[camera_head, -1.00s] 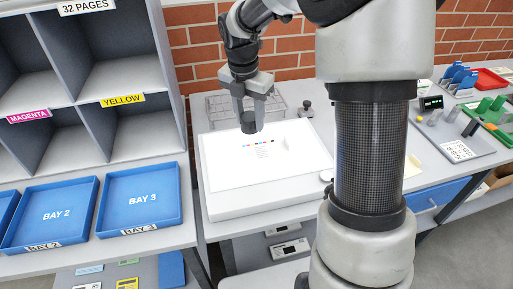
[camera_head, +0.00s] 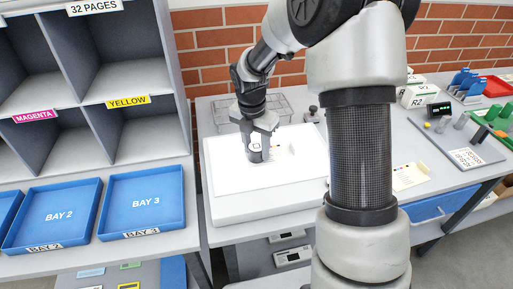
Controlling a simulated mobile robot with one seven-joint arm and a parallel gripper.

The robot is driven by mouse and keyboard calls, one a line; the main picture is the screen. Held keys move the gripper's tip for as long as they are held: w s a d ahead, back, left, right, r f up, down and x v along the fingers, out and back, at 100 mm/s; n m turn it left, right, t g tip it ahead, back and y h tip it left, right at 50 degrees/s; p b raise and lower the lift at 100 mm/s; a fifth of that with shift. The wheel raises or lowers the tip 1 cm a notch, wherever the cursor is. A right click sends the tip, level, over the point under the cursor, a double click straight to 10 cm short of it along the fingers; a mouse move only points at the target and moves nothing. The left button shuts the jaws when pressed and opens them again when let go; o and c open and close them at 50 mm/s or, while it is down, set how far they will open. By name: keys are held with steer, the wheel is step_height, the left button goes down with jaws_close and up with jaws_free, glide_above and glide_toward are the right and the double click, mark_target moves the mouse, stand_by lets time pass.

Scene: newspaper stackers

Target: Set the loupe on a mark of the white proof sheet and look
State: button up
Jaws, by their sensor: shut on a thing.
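The white proof sheet (camera_head: 225,172) lies on a pale raised slab (camera_head: 262,208) on the table. My gripper (camera_head: 256,148) is over the sheet, pointing down, its jaws shut on the dark loupe (camera_head: 258,155). The loupe is down at or very close to the sheet, in the area of the printed marks; I cannot tell whether it touches. The gripper and loupe hide most of the marks. A few small marks show just right of the loupe.
A wire basket (camera_head: 284,103) stands behind the slab, with a small dark-topped object (camera_head: 313,112) beside it. Blue trays, BAY 2 (camera_head: 52,217) and BAY 3 (camera_head: 143,202), stand left below grey shelves. My arm's column blocks the view to the right of the slab.

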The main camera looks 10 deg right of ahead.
steer(key=shift+f, duration=0.2)
steer(key=o, duration=1)
steer(key=shift+o, duration=0.2)
steer(key=shift+r, duration=0.1)
